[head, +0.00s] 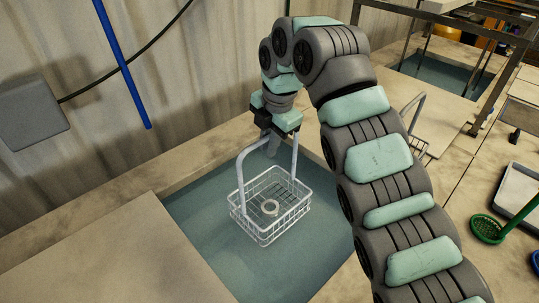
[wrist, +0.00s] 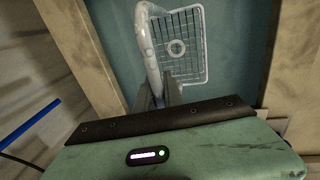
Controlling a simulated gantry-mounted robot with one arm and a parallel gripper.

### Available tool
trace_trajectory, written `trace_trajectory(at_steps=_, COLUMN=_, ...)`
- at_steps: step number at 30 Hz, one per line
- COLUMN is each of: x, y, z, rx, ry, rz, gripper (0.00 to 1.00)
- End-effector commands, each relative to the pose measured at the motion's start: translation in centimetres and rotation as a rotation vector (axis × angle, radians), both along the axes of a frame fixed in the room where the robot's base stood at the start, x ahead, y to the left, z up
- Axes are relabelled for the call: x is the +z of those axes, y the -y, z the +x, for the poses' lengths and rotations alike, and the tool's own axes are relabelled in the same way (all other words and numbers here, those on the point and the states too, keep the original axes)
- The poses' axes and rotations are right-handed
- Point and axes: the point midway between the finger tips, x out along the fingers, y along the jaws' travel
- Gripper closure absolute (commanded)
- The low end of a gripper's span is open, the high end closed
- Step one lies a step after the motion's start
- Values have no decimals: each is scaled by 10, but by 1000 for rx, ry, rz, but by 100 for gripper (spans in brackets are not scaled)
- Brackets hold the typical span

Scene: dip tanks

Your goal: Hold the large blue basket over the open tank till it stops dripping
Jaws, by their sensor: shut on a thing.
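A white wire basket (head: 268,222) with a tall hooped handle hangs over the open tank (head: 192,210), which shows blue-green liquid. A pale ring (head: 270,208) lies inside it. My gripper (head: 274,140) is shut on the top of the handle; the arm comes in from the right. In the wrist view, the fingers (wrist: 166,95) close on the handle, and the basket (wrist: 188,50) shows beyond them over the liquid. The basket looks white, not blue; no blue basket is in view. I cannot make out any drips.
A pale cover board (head: 105,255) lies left of the tank. Behind my arm stands another grey basket (head: 418,143), partly hidden. A second tank (head: 435,75) is at the back right. A green strainer (head: 486,228) and tray (head: 518,188) lie at right. A blue rod (head: 120,62) hangs by the wall.

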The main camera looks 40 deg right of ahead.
Motion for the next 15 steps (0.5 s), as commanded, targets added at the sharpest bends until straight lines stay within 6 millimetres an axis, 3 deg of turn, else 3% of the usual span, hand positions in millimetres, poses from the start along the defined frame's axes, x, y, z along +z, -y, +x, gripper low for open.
trace_trajectory(at_steps=1, x=12, y=0, z=0, rx=0, ry=2, rz=-2, gripper=100)
trace_trajectory(at_steps=15, x=84, y=1, z=0, rx=-1, ry=1, rz=-2, gripper=100)
